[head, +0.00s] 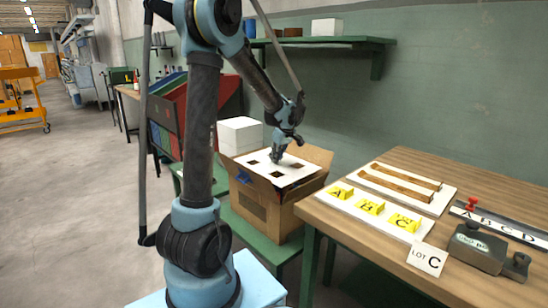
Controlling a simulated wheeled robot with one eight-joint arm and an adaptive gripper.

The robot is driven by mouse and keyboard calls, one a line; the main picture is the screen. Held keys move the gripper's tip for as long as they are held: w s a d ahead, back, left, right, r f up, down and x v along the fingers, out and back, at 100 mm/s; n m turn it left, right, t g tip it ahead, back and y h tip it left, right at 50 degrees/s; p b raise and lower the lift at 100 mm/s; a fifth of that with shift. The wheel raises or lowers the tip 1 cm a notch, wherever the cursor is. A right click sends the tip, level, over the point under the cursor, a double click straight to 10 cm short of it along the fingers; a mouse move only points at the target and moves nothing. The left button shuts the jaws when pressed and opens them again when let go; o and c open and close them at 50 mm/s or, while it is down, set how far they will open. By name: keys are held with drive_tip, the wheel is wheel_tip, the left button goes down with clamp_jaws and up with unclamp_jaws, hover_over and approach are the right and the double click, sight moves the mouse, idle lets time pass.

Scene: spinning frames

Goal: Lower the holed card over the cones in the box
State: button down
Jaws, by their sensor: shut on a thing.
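The white holed card (264,169) lies roughly level at the mouth of the open cardboard box (262,212), between its raised flaps. Several dark square holes show in the card. My gripper (277,159) is shut on the card near its middle, reaching down from above. No cones can be made out; the card and box walls hide the inside. I cannot tell how far the card is below the rim or whether it touches anything inside.
The box stands on a green bench (233,223). A white stack (240,136) is behind it to the left. The wooden table (480,182) at right holds a board with yellow A, B, C blocks (370,207), a LOT C sign (427,260) and a grey device (482,252).

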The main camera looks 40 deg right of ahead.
sight(278, 166)
drive_tip(key=shift+f, duration=2.05)
drive_tip(key=shift+f, duration=0.1)
drive_tip(key=shift+f, duration=1.35)
drive_tip(key=shift+f, duration=0.1)
drive_tip(key=shift+f, duration=1.1)
drive_tip(key=shift+f, duration=0.15)
drive_tip(key=c, duration=1.7)
unclamp_jaws()
drive_tip(key=shift+o, duration=0.3)
